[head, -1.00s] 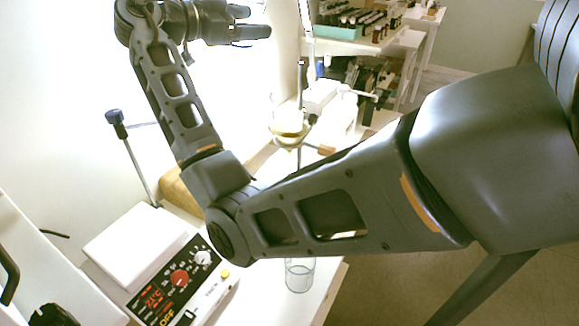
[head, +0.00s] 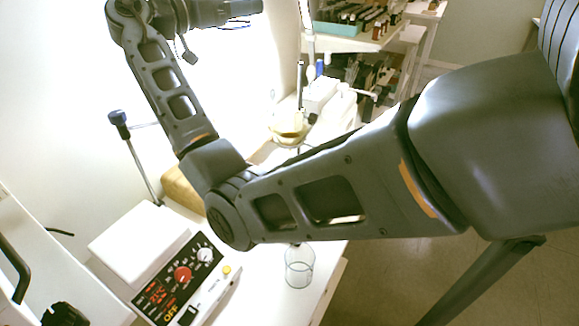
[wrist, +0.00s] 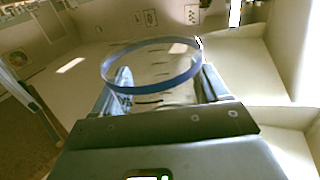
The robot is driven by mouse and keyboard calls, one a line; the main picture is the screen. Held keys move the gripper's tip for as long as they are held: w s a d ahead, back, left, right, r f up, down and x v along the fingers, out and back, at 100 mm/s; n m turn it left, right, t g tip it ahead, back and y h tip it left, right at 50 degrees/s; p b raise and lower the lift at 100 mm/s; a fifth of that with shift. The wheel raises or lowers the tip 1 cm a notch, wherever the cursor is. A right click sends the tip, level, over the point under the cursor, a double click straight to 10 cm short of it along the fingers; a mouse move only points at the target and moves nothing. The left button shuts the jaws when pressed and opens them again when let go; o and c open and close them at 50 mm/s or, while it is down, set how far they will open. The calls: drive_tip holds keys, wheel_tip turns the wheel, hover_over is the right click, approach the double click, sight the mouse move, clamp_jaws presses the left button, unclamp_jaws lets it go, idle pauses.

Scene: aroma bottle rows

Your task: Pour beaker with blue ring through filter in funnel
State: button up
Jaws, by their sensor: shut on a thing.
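The beaker with the blue ring (wrist: 150,88) is between the fingers of my gripper (wrist: 163,84) in the wrist view. It is clear glass, and its round blue band shows just beyond the jaws. In the head view my gripper (head: 240,8) is high at the top edge, partly cut off, and the beaker cannot be made out against the bright glare. My gripper is up and to the left of the funnel in the picture.
A clear glass beaker (head: 299,270) stands near the bench's right edge. A hotplate stirrer (head: 180,275) with red and white knobs is at the front left, with a stand rod (head: 140,165) behind it. Shelves with bottles (head: 365,22) are at the back.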

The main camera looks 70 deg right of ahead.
drive_tip(key=w+d+r, duration=0.1)
drive_tip(key=w+r, duration=0.3)
drive_tip(key=r, duration=0.1)
drive_tip(key=shift+w, duration=0.4)
drive_tip(key=shift+d, duration=0.1)
idle(0.6)
